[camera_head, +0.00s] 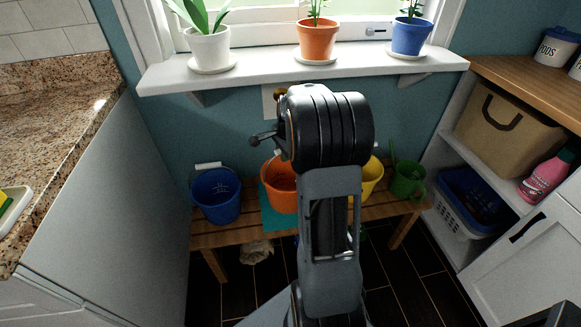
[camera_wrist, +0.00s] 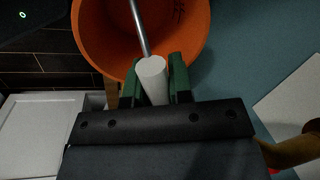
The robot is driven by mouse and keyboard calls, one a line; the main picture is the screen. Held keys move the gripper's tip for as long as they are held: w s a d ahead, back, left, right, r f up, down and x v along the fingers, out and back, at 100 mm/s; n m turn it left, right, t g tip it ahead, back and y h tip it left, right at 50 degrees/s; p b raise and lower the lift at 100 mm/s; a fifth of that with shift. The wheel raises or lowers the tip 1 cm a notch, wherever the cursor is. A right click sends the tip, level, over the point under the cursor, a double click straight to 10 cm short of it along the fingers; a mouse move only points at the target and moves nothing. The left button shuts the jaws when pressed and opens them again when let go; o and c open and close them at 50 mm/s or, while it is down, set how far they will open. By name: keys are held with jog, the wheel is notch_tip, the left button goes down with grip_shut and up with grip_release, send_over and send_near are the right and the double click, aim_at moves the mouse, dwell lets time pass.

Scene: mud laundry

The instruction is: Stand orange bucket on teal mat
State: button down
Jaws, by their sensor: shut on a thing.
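The orange bucket (camera_head: 283,200) is at the teal mat (camera_head: 275,221) on the wooden bench, partly hidden behind my arm. I cannot tell whether its base touches the mat or hangs just above it. In the wrist view I look into the bucket (camera_wrist: 90,40), with its metal handle raised. My gripper (camera_wrist: 154,76) has its green fingers on both sides of the handle's white grip (camera_wrist: 152,72) and is shut on it. In the head view my arm hides the gripper.
A blue bucket (camera_head: 216,196) stands left of the mat on the bench (camera_head: 232,236). A yellow bucket (camera_head: 371,180) and a green watering can (camera_head: 408,180) are to the right. Potted plants line the windowsill (camera_head: 262,73) above. A shelf unit (camera_head: 500,180) is at the right.

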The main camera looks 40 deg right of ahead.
notch_tip(320, 180, down, 6)
jog(key=d+b, duration=0.1)
jog(key=d, duration=0.1)
jog(key=shift+d+b, duration=0.25)
jog(key=shift+b, duration=0.05)
jog(key=c, duration=1)
grip_release()
jog(key=shift+f, duration=0.1)
notch_tip(320, 180, up, 12)
jog(key=s+f+p, duration=0.1)
jog(key=s+p, duration=0.1)
jog(key=p, duration=0.1)
jog(key=s+a+r+n, duration=0.2)
jog(key=a+n, duration=0.2)
jog(key=a, duration=0.2)
jog(key=s+a+r+n, duration=0.2)
jog(key=s+a+n, duration=0.15)
jog(key=a, duration=0.35)
jog(key=s+a+n, duration=0.3)
jog(key=s+a+f+n, duration=0.1)
jog(key=s+a+n, duration=0.2)
jog(key=n, duration=0.1)
jog(key=s+a+f+n, duration=0.1)
jog(key=s+a+n, duration=0.2)
jog(key=a+n, duration=0.1)
jog(key=shift+s+t, duration=0.3)
